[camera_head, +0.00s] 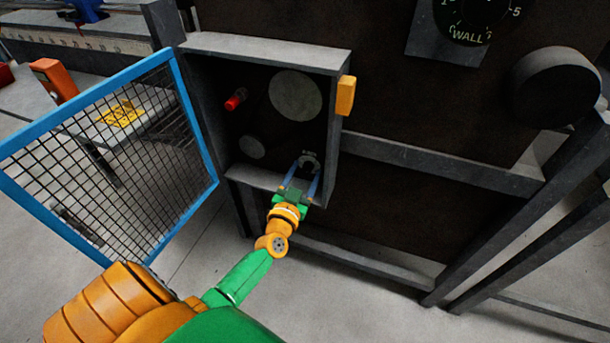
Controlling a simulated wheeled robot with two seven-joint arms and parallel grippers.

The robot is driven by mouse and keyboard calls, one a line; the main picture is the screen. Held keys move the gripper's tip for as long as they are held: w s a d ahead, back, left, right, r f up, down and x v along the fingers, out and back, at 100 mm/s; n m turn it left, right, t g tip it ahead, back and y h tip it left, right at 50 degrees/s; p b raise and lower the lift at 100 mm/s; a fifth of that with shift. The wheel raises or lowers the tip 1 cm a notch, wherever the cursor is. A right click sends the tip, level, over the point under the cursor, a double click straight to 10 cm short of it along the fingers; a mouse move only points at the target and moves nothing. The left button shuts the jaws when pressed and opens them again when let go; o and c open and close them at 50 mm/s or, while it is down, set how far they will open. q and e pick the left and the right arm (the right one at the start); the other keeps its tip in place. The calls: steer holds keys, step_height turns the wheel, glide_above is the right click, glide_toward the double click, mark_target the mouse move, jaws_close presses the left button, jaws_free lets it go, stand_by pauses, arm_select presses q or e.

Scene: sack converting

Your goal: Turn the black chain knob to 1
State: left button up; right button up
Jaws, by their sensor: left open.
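My left gripper (305,170) reaches into the lower right of an open grey cabinet (270,50). Its blue fingers are apart. A small dark knob with a pale marked ring (309,157) sits at or just beyond the fingertips, partly hidden by them. It may be the black chain knob, but its label and setting are too small to read. I cannot tell whether the fingers touch it. My right gripper is not in view.
A blue-framed mesh door (100,150) stands open at the left. Inside the cabinet are a large grey disc (295,95), a smaller disc (252,147) and a red handle (235,99). An orange block (346,95) is on its right edge. A dial marked WALL (470,36) is at upper right.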

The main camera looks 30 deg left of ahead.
arm_select(q)
jaws_close()
steer(key=shift+n, duration=0.3)
steer(key=n, duration=0.3)
steer(key=shift+n+p, duration=0.35)
steer(key=shift+n, duration=0.05)
steer(key=n, duration=0.8)
steer(key=shift+n, duration=0.4)
steer(key=n, duration=0.3)
steer(key=shift+n+h+b, duration=0.3)
steer(key=shift+n+b, duration=0.1)
steer(key=shift+n, duration=0.3)
